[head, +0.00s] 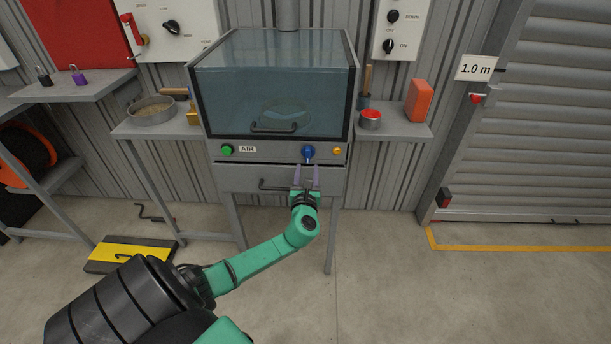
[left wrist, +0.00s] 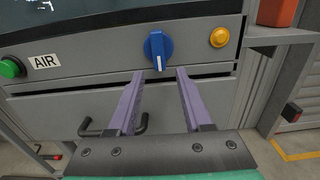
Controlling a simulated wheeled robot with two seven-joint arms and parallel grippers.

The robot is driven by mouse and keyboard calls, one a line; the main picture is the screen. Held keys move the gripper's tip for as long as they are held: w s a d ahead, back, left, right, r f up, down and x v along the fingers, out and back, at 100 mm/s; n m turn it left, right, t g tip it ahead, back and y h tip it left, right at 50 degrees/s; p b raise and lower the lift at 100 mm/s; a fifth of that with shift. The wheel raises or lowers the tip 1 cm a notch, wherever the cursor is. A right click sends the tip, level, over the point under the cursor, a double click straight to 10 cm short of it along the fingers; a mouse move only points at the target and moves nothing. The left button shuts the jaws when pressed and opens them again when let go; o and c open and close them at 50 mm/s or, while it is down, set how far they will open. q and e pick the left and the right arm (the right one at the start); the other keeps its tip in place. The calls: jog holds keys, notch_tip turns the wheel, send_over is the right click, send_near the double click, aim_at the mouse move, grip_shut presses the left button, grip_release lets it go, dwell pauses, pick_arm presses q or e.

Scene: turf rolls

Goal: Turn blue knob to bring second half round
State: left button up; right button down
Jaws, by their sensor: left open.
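The blue knob (head: 308,152) sits on the grey front panel of a glass-hooded cabinet, right of centre. In the left wrist view the knob (left wrist: 158,48) has a raised grip bar with a pale mark at its lower end, pointing roughly down. My left gripper (head: 308,170) is open and empty, its two purple fingers just below the knob in the head view. In the left wrist view the fingers (left wrist: 159,78) point at the panel, one to each side below the knob, apart from it. My right gripper is not in view.
A green AIR button (head: 227,150) and an orange button (head: 337,151) flank the knob. A drawer with a black handle (head: 272,185) lies below the panel. The glass hood (head: 272,85) above is closed. Side shelves hold a round pan (head: 151,112) and a red tin (head: 371,119).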

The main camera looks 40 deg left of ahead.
pick_arm(q)
jog(key=v, duration=1.2)
jog(key=shift+r, duration=0.1)
